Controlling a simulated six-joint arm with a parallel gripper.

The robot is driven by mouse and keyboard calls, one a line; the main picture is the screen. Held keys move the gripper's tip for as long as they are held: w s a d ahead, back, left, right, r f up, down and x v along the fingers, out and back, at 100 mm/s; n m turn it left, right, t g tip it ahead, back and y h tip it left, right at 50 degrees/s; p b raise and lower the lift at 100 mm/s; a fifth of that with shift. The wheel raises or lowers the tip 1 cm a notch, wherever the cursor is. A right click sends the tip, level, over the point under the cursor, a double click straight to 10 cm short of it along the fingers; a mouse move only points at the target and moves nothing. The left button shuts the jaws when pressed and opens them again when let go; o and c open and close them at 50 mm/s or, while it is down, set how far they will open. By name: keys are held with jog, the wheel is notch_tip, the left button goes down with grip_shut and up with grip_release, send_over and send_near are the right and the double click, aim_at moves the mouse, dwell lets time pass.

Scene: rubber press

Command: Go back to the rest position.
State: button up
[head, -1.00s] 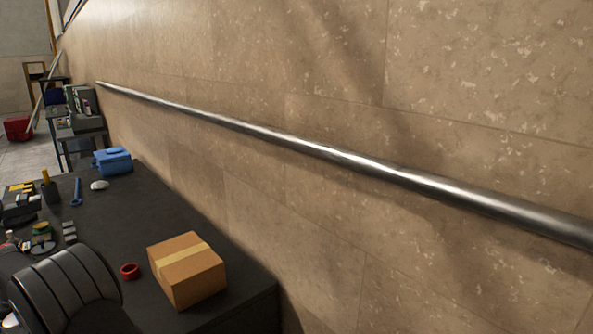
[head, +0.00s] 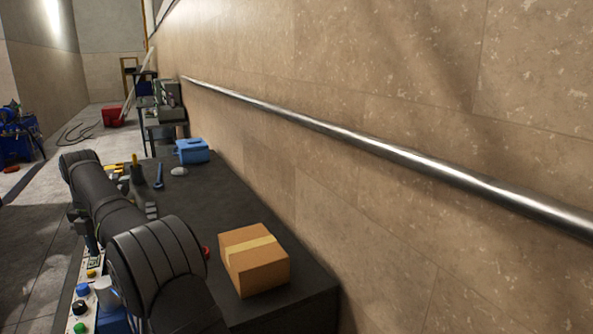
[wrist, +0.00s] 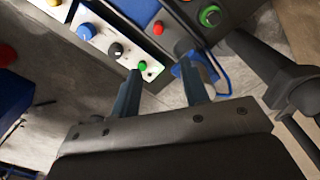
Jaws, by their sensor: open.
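My gripper (wrist: 160,68) is open in the wrist view, with its two fingers apart and nothing seen between them. It hangs over a light control panel (wrist: 112,38) with blue, black and green knobs or buttons. The same panel shows at the lower left of the head view (head: 92,268), partly hidden behind my arm. My arm stretches over the left side of the dark table (head: 235,205) in the head view. The fingertips cannot be made out there.
A taped cardboard box (head: 254,262) stands near the table's right edge, with a red ring (head: 206,252) beside it, mostly hidden by my arm. A blue toolbox (head: 192,151) is farther back. A metal rail (head: 375,150) runs along the right wall. The floor at left is partly clear.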

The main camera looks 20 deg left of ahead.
notch_tip(320, 180, down, 17)
jog(key=shift+f, duration=0.2)
jog(key=w+a, duration=0.3)
jog(key=shift+w+a+r, duration=0.1)
jog(key=shift+a, duration=0.05)
notch_tip(320, 180, up, 16)
jog(key=n+t, duration=0.1)
jog(key=shift+a+f+y, duration=0.2)
jog(key=shift+y, duration=0.1)
dwell(0.5)
jog(key=shift+o, duration=0.2)
